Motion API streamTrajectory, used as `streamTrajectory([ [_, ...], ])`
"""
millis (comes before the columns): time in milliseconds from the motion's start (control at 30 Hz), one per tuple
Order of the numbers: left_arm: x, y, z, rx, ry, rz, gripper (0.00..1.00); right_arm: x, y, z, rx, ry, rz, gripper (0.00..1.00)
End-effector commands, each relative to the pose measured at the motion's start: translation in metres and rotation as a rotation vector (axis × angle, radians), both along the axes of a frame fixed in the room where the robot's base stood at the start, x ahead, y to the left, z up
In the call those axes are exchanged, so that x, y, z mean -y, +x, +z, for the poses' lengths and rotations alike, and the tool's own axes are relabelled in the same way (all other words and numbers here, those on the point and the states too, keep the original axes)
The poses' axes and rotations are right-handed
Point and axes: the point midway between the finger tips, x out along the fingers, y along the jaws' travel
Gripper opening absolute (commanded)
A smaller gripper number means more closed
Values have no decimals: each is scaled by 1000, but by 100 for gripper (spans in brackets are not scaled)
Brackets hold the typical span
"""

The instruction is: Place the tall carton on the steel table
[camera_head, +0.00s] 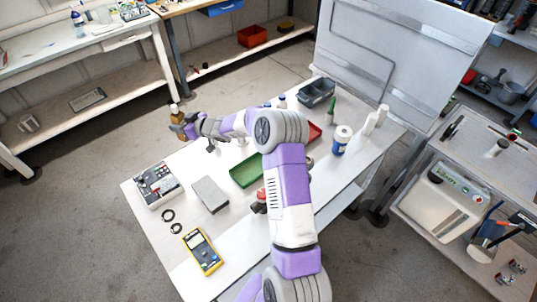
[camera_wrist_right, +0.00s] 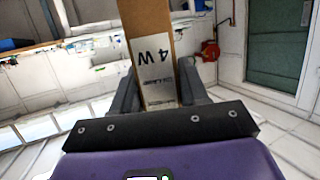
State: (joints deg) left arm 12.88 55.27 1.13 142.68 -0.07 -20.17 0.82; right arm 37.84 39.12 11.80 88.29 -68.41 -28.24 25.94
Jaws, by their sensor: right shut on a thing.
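The tall carton (camera_wrist_right: 152,60) is brown with a pale label reading "4 W" in the right wrist view. My right gripper (camera_wrist_right: 158,100) is shut on it, one finger on each side. In the head view the right gripper (camera_head: 180,130) reaches out to the left, and the carton shows as a small brown shape (camera_head: 175,112) above it. They appear over the floor past the near white table's (camera_head: 150,225) back-left edge. A pale-topped table (camera_head: 60,45) stands at the upper left; I cannot tell which table is the steel one. My left gripper is not in view.
The near table holds a green tray (camera_head: 246,171), a grey block (camera_head: 210,194), a yellow multimeter (camera_head: 202,251) and a control box (camera_head: 158,186). Bottles and small items sit at the back of the upper-left table; its front part looks clear. A large grey panel (camera_head: 385,55) stands behind.

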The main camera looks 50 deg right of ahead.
Motion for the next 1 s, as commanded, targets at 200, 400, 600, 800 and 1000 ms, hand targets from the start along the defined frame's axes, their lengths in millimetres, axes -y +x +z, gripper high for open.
streamTrajectory([
  [200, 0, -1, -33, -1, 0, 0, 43, 0, 0, -33, 1, -1, -1, 14],
  [400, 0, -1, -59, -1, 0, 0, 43, 0, 0, -59, 1, -1, 0, 14],
  [600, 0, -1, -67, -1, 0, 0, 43, 0, 0, -66, 2, -1, -1, 14],
  [800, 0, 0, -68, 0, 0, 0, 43, 0, 0, -73, 0, 1, 0, 14],
  [1000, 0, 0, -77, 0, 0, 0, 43, 0, -1, -112, -1, 2, -1, 14],
])
